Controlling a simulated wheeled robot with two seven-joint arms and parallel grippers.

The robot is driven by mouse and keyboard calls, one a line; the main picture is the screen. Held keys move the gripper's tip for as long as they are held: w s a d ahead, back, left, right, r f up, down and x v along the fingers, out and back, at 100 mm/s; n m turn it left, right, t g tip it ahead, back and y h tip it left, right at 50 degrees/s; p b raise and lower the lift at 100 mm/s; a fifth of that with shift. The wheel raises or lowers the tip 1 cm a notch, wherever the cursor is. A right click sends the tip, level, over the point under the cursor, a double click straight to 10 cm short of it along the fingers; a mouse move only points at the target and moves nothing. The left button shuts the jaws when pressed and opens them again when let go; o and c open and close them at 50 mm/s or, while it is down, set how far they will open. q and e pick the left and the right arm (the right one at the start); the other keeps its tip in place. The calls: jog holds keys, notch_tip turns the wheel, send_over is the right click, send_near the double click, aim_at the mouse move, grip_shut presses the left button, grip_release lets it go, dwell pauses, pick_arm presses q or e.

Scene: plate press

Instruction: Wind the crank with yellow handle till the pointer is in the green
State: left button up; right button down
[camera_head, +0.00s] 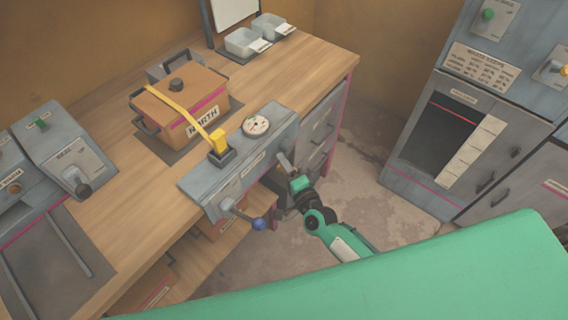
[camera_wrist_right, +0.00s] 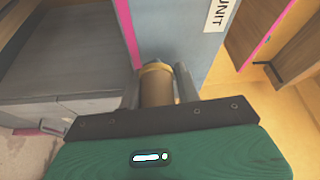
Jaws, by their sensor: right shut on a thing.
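A grey-blue unit (camera_head: 240,165) sits at the front edge of the wooden bench, with a round white dial (camera_head: 256,125) on its top. The dial's pointer and green zone are too small to read. My right gripper (camera_head: 293,174) is at the unit's right end. In the right wrist view, its fingers (camera_wrist_right: 158,82) are shut on a yellow-tan cylindrical handle (camera_wrist_right: 157,86), one finger on each side. The handle is hidden by the gripper in the head view. A second crank with a blue knob (camera_head: 258,224) sticks out of the unit's front. My left gripper is not in view.
A yellow clamp (camera_head: 218,142) on the unit holds a yellow strap running over a brown box (camera_head: 185,108) labelled NORTH. Grey control boxes (camera_head: 65,155) stand at the left. Grey cabinets (camera_head: 470,130) stand at the right, with open floor (camera_head: 365,180) between.

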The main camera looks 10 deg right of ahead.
jog(key=shift+s+d+f, duration=0.1)
jog(key=shift+d+f, duration=0.15)
jog(key=shift+f, duration=0.1)
jog(key=c, duration=1.1)
grip_release()
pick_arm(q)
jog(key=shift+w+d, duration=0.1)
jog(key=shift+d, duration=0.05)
pick_arm(e)
jog(key=shift+r, duration=0.1)
jog(key=shift+s, duration=0.45)
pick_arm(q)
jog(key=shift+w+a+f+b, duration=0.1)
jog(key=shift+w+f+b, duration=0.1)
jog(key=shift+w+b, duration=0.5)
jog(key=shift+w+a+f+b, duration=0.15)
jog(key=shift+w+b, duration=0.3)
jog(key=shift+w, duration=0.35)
pick_arm(e)
jog(key=v, duration=1.2)
jog(key=shift+s+d, duration=0.15)
jog(key=shift+s, duration=0.2)
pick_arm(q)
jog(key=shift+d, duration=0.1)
